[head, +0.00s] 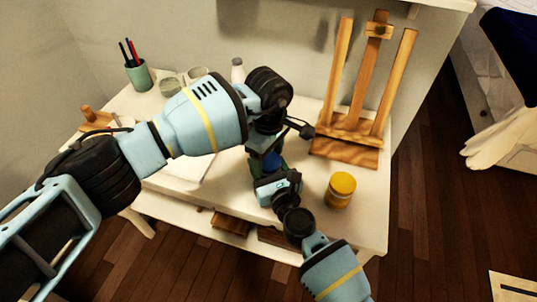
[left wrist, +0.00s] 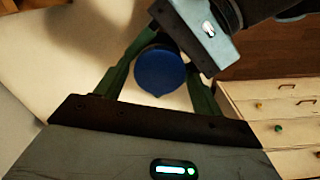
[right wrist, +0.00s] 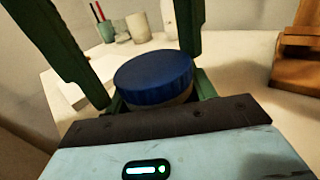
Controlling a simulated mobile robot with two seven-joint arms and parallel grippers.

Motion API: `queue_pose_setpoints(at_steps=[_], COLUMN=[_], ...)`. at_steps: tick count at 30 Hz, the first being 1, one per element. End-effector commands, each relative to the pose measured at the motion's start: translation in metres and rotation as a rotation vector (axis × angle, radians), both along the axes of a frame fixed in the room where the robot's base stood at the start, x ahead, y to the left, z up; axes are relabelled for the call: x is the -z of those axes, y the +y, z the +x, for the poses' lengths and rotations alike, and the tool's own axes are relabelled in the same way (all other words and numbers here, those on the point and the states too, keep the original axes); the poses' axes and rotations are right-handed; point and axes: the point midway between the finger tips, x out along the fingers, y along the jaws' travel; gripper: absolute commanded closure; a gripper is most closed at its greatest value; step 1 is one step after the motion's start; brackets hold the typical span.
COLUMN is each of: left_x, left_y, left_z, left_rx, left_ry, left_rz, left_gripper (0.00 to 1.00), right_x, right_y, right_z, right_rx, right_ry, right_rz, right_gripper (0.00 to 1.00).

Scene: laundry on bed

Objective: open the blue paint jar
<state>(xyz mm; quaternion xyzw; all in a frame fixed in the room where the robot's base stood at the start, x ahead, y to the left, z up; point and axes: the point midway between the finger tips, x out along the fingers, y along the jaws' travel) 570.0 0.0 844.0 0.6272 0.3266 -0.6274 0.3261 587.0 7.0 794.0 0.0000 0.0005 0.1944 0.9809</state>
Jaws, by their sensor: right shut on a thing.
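The blue paint jar shows in the head view as a small patch of blue (head: 272,161) between my two grippers. Its blue lid (right wrist: 154,78) is on the jar in the right wrist view, with a strip of pale jar body below it. My right gripper (right wrist: 158,98) is shut on the jar body from the side, below the lid. My left gripper (head: 266,158) points down from above. Its green fingers stand open on either side of the lid (left wrist: 160,72) in the left wrist view. Finger contact with the lid cannot be told.
A yellow-lidded jar (head: 340,190) stands right of my grippers on the white table (head: 371,215). A wooden easel (head: 350,145) stands behind it. A pencil cup (head: 138,75), small pots (head: 168,87) and a white bottle (head: 237,70) are at the back. Paper (head: 186,172) lies left.

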Motion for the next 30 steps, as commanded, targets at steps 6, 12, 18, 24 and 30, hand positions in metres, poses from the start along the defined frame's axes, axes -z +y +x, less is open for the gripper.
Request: queue_pose_setpoints(at_steps=[6,12,18,24,30], left_x=[0.000,-0.004,-0.025,-0.044,-0.046], left_y=[0.000,0.000,0.000,0.000,0.000], left_z=[0.000,0.000,0.001,0.001,0.000], left_rx=[0.001,0.001,0.000,0.001,0.010], left_ry=[0.000,-0.001,-0.003,-0.002,0.000], left_rz=[0.000,-0.001,-0.001,0.000,-0.001], left_gripper=[0.24,0.24,0.24,0.24,0.27], right_x=[0.000,0.000,0.000,0.000,0.000], right_y=[0.000,0.000,0.000,0.000,0.000], right_z=[0.000,0.000,0.000,0.000,0.000], right_rx=[0.001,0.001,0.000,0.000,0.000], right_ry=[0.000,0.000,0.000,0.000,0.000], right_rz=[-0.001,-0.001,-0.001,-0.001,-0.001], right_gripper=[1.00,1.00,1.00,1.00,1.00])
